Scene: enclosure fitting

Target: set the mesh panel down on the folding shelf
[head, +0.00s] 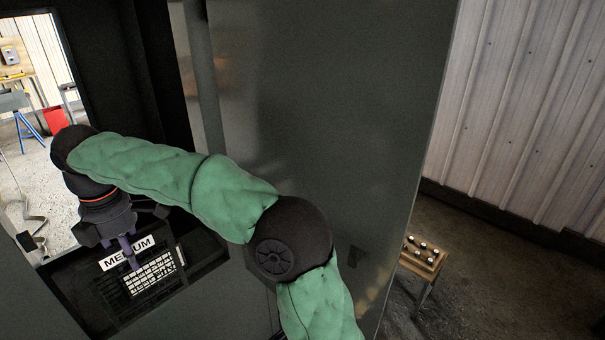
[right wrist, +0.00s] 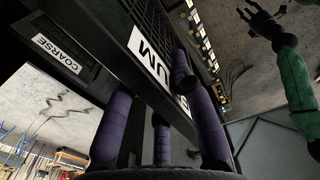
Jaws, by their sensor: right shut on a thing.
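The mesh panel (head: 155,272) is a dark framed grille with a white MEDIUM label, low at the left in the head view. My right gripper (head: 128,250) reaches down over its labelled edge, with its purple fingers shut on it. In the right wrist view, the fingers (right wrist: 160,135) close around the panel (right wrist: 150,22), and part of the label reads UM. My left gripper (right wrist: 262,18) shows small at the top right of that view, open and empty. I cannot make out the folding shelf; whether the panel touches anything beneath is unclear.
A grey enclosure wall (head: 330,120) fills the middle of the head view, close to my right arm. A dark part labelled COARSE (right wrist: 58,52) is beside the panel. A small wooden stand (head: 425,258) with several white-topped items stands at the right. A red bin (head: 56,120) is far behind.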

